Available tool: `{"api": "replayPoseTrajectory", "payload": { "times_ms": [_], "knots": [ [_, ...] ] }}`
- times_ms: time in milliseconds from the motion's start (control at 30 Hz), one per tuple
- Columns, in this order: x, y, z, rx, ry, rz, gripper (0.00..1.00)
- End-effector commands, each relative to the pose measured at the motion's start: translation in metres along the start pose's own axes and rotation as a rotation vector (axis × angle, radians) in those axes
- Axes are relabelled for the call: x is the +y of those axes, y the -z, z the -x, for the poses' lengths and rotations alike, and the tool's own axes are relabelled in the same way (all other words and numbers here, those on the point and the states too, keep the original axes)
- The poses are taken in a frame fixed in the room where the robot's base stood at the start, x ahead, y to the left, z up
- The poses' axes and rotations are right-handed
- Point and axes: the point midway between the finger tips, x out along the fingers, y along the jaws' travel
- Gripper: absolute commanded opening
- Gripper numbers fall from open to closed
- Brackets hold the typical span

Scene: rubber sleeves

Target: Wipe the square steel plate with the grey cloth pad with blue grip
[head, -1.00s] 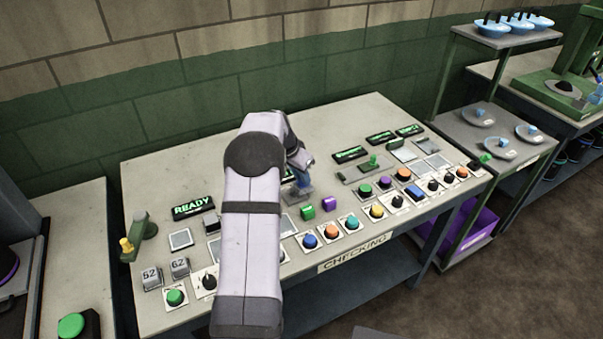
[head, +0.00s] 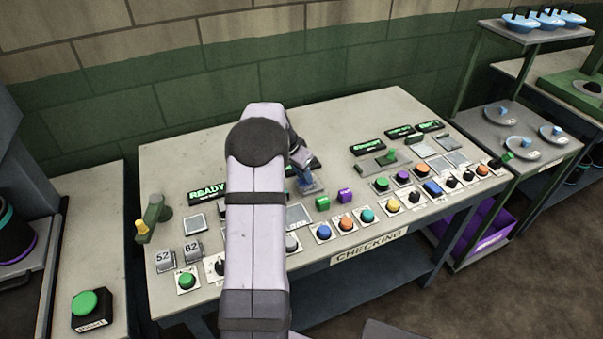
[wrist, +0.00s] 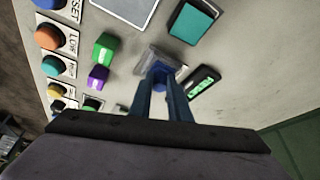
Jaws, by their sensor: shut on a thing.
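My gripper (wrist: 165,85) is shut on the blue grip (wrist: 158,72) of the grey cloth pad (wrist: 150,57). In the head view the pad (head: 312,188) is low over the bench, behind the green and purple blocks. I cannot tell whether it touches the top. A pale square metal plate (head: 299,215), probably the steel plate, lies to the left and front of the pad, partly hidden by my arm. Its edge also shows at the top of the wrist view (wrist: 128,8). The pad is apart from it.
The green block (head: 322,203) and purple block (head: 345,195) stand close to the pad. A row of buttons lines the front edge. A lit display (wrist: 203,85) lies beside the pad. Other square plates (head: 422,150) lie at the right. The bench's back strip is clear.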

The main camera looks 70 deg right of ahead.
Motion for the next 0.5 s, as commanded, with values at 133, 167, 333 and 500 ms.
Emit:
{"api": "replayPoseTrajectory", "payload": {
  "times_ms": [133, 167, 333, 500],
  "knots": [
    [0.007, 0.012, -0.005, -0.002, -0.003, -0.002, 0.00],
    [0.007, 0.014, -0.006, -0.002, -0.002, -0.003, 0.00],
    [0.013, 0.028, -0.012, -0.002, -0.002, -0.003, 0.00],
    [0.020, 0.041, -0.017, -0.002, -0.003, -0.003, 0.00]
  ]
}}
